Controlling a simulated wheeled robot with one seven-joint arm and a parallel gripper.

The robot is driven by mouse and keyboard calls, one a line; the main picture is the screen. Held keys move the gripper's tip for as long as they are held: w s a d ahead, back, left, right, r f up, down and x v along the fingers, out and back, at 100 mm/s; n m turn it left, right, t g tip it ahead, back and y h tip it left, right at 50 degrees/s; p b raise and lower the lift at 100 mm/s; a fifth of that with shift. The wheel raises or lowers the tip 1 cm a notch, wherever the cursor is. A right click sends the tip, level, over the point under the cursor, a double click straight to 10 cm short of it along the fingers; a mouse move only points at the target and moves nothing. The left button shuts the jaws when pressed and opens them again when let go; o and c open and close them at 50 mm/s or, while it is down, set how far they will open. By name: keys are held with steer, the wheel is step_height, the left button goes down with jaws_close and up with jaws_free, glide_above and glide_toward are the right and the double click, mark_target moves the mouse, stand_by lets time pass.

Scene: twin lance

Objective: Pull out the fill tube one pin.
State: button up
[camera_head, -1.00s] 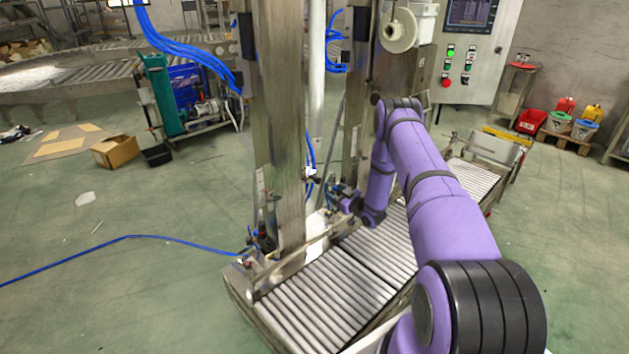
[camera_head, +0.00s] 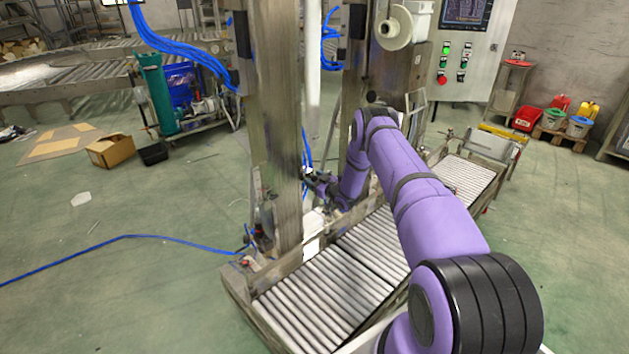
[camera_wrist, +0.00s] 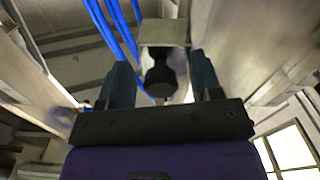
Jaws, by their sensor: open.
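In the wrist view, a dark round knob with a black stem (camera_wrist: 160,78), which may be the fill tube one pin, sits below a pale metal block (camera_wrist: 165,33). My gripper (camera_wrist: 160,64) is open, with one finger on each side of the knob in the picture. I cannot tell whether either finger touches it. In the head view, my gripper (camera_head: 309,178) is small and dark beside the left steel column. A white vertical tube (camera_head: 313,60) hangs between the columns. The pin cannot be made out in the head view.
Steel columns (camera_head: 276,130) and (camera_head: 360,75) stand close to my arm. A roller conveyor (camera_head: 325,295) runs beneath it. Blue hoses (camera_wrist: 115,30) pass near the fingers in the wrist view. A control cabinet (camera_head: 470,55) stands at the back right.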

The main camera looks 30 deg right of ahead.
jaws_close()
steer(key=shift+s+d, duration=0.25)
steer(key=shift+s, duration=0.95)
jaws_free()
steer(key=shift+s, duration=0.1)
steer(key=s+d, duration=0.2)
steer(key=s, duration=0.8)
steer(key=shift+s, duration=0.25)
